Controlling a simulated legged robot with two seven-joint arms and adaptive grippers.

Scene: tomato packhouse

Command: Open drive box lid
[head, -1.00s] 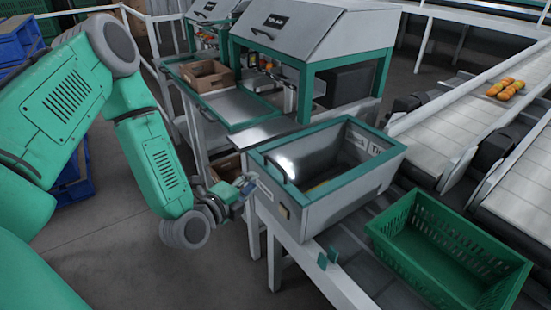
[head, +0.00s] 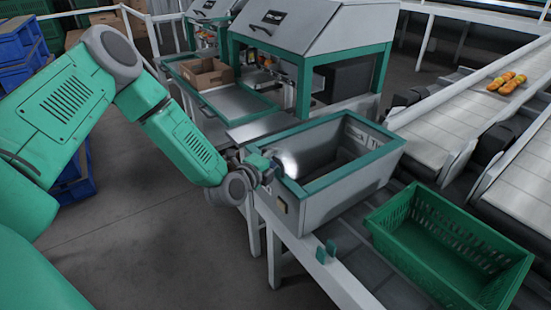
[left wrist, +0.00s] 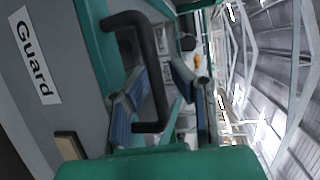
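The drive box is a grey box (head: 345,195) with a teal frame (head: 352,172) lying flat around its top. The inside and a pale, shiny rounded part show through the frame; I cannot tell whether a clear pane covers it. A black handle (left wrist: 158,90) stands at the box's near-left edge, beside the "Guard" label (left wrist: 35,55) in the left wrist view. My left gripper (head: 270,165) is at this edge. In the left wrist view its fingers (left wrist: 160,80) are apart, with the handle bar seemingly between them. My right gripper is not in view.
A green crate (head: 385,228) stands right of the box. Conveyors (head: 450,125) run at right, one carrying tomatoes.

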